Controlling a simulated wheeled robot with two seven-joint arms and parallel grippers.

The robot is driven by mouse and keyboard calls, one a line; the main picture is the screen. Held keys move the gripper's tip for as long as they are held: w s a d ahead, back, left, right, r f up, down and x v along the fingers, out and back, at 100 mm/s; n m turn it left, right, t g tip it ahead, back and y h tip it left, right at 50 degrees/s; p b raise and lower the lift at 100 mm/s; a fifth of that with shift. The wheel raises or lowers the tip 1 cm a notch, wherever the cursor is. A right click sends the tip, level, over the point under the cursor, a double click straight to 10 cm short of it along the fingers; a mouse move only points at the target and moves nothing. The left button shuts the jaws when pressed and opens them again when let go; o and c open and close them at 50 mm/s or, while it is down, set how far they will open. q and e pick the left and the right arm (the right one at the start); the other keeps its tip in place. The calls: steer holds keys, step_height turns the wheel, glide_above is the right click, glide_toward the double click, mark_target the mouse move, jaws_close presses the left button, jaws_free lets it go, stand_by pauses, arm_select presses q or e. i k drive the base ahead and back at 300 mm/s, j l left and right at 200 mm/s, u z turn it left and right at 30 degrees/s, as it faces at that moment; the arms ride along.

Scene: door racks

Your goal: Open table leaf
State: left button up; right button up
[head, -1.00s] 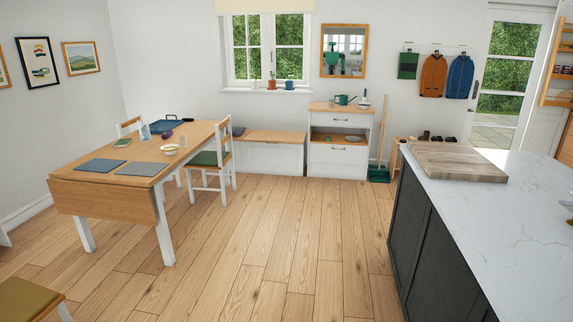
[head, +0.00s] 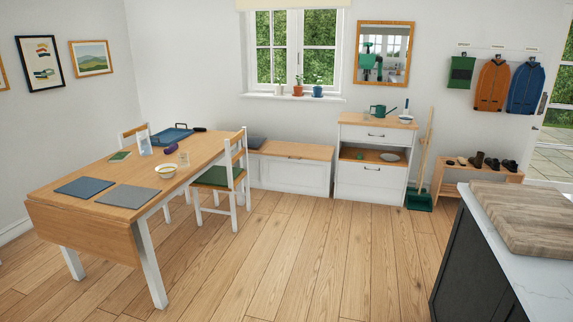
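The wooden table (head: 88,199) with white legs stands at the left in the head view. Its leaf (head: 85,234) hangs down at the near end, below the tabletop. On the top lie two grey placemats (head: 127,196), a bowl (head: 166,171), a blue tray (head: 171,136), a purple item (head: 171,148), a green book (head: 120,156) and a clear upright item (head: 145,145). Neither of my grippers is in view.
A white chair (head: 234,205) with a green seat stands at the table's right side. A kitchen island (head: 545,280) with a cutting board (head: 530,215) is at the right. The wooden floor (head: 300,250) between is clear. A bench (head: 290,168) and drawer cabinet (head: 372,180) line the back wall.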

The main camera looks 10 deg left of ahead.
mark_target(113, 242)
steer(key=i+u, duration=0.3)
steer(key=i, duration=0.55)
steer(key=i+l+u, duration=0.1)
steer(key=i+u, duration=0.2)
steer(key=i, duration=0.55)
